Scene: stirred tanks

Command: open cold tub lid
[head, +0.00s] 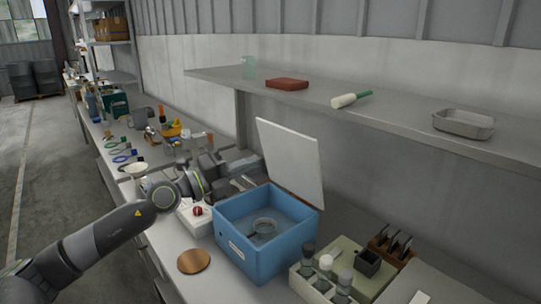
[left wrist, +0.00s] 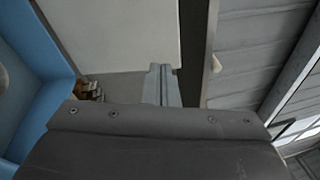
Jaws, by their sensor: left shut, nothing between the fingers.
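The cold tub (head: 262,262) is a blue box on the bench, and its wall also shows at the left of the left wrist view (left wrist: 40,60). Its white lid (head: 290,160) stands raised and tilted back at the tub's rear edge, so the tub is open. The lid's pale face fills the upper left of the left wrist view (left wrist: 120,35). A round dish with a dark handle (head: 264,226) shows inside the tub. My left gripper (head: 247,182) is shut and empty, beside the lid at the tub's far left; contact cannot be told. My right gripper is out of view.
A shelf (head: 390,113) runs above the bench behind the lid. Capped bottles (head: 325,272) stand right of the tub. A copper disc (head: 193,261) lies to its left, and a white box with a red knob (head: 196,222) stands near my left arm.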

